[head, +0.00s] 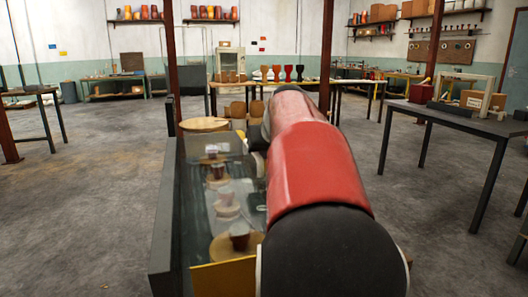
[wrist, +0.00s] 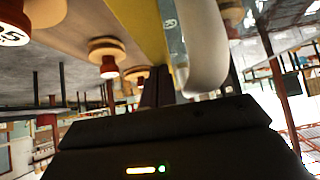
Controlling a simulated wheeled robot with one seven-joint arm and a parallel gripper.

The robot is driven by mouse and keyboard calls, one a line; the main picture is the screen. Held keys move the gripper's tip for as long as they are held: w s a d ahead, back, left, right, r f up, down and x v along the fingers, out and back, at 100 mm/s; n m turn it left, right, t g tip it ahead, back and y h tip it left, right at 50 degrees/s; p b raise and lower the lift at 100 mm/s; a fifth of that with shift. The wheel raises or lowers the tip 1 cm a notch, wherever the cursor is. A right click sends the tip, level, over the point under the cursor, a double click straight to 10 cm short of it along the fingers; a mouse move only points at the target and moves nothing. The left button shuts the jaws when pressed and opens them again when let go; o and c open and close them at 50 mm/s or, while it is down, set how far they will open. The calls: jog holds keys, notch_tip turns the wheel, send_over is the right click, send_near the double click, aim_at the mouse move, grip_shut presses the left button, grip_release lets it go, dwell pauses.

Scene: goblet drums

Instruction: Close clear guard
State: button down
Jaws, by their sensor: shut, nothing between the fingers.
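The clear guard (head: 197,215) is a see-through pane at the left front in the head view, with a yellow strip (head: 222,276) at its near end. Small red-and-white drums (head: 239,236) on round wooden discs show behind it. In the wrist view a yellow strip (wrist: 140,28) runs close to my gripper (wrist: 157,88). The dark fingers are shut and empty beside this strip; I cannot tell whether they touch it. In the head view my red and black arm hides the gripper and the guard's right side.
A dark upright panel (head: 165,225) borders the guard on the left. A round wooden top (head: 204,124) lies at the far end. A dark table (head: 460,120) stands at the right, with a red post (head: 432,60) behind it. Open concrete floor (head: 90,200) lies to the left.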

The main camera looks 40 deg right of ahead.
jog(key=shift+f, duration=0.4)
notch_tip(320, 180, up, 6)
jog(key=p, duration=0.4)
jog(key=shift+f+p, duration=0.1)
jog(key=shift+p, duration=0.2)
jog(key=b+v, duration=0.1)
jog(key=v, duration=0.8)
jog(key=shift+s+a, duration=0.2)
jog(key=shift+s, duration=0.05)
jog(key=shift+f, duration=0.15)
